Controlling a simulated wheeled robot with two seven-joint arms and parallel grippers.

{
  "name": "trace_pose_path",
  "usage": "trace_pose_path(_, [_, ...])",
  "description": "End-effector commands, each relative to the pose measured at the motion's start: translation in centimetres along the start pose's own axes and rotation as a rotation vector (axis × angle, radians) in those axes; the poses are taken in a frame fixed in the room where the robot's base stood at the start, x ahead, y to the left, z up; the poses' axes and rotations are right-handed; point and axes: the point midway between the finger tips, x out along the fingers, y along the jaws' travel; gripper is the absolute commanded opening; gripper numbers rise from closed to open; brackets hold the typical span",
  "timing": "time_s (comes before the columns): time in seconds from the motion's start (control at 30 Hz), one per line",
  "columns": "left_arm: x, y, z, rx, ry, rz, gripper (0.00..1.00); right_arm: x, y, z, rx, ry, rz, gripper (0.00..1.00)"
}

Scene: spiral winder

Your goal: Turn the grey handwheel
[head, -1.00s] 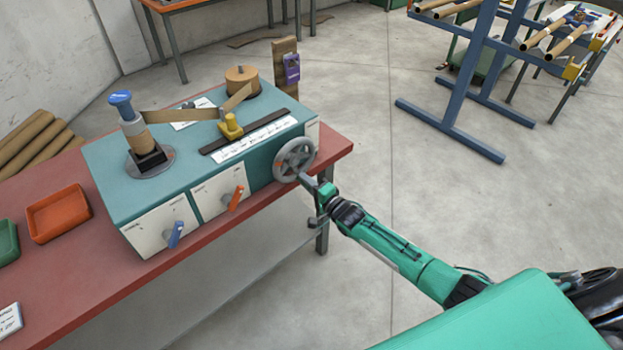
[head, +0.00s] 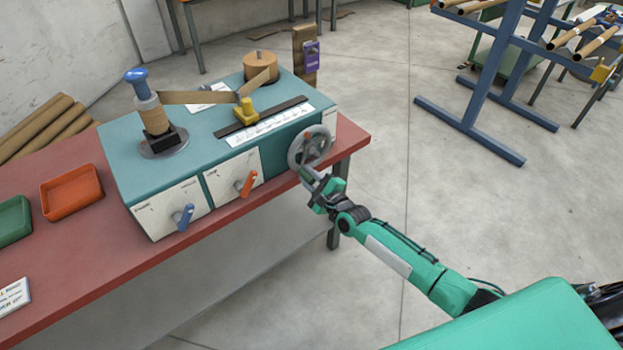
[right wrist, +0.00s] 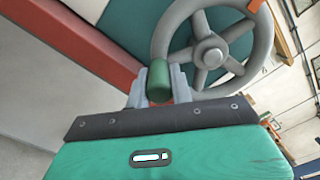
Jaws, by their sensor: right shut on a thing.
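The grey handwheel (head: 309,147) is on the right end of the teal winder's front face, and it shows large with its spokes and hub in the right wrist view (right wrist: 209,53). A green handle knob (right wrist: 158,82) stands out from the wheel's rim at its lower left in that view. My right gripper (head: 308,175) is at the bottom of the wheel in the head view. Its fingers (right wrist: 158,88) are shut on the green knob, one on each side. An orange mark (right wrist: 255,5) sits on the rim. My left gripper is not in view.
The winder (head: 190,115) stands on a red table (head: 95,240). Its front carries a blue lever (head: 184,217) and an orange lever (head: 246,183). An orange tray (head: 71,191) and a green tray (head: 14,220) lie at left.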

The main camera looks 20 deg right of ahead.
Motion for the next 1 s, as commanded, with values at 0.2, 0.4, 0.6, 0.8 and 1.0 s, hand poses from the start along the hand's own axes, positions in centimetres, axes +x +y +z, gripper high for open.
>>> trace_pose_path(0.2, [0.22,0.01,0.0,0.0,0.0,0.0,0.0,-0.06,0.19,0.21,0.04,0.001,0.002,0.0])
trace_pose_path(0.4, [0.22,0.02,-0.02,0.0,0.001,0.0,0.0,-0.06,0.17,0.27,0.046,0.001,0.002,0.0])
trace_pose_path(0.6, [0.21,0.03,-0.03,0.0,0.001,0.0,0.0,-0.06,0.17,0.25,0.045,0.002,0.003,0.0])
trace_pose_path(0.8, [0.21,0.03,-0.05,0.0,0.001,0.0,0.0,-0.04,0.13,0.26,0.044,0.001,0.002,0.44])
trace_pose_path(1.0, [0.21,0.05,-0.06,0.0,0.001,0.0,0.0,-0.04,0.06,0.28,0.044,0.001,0.001,0.44])
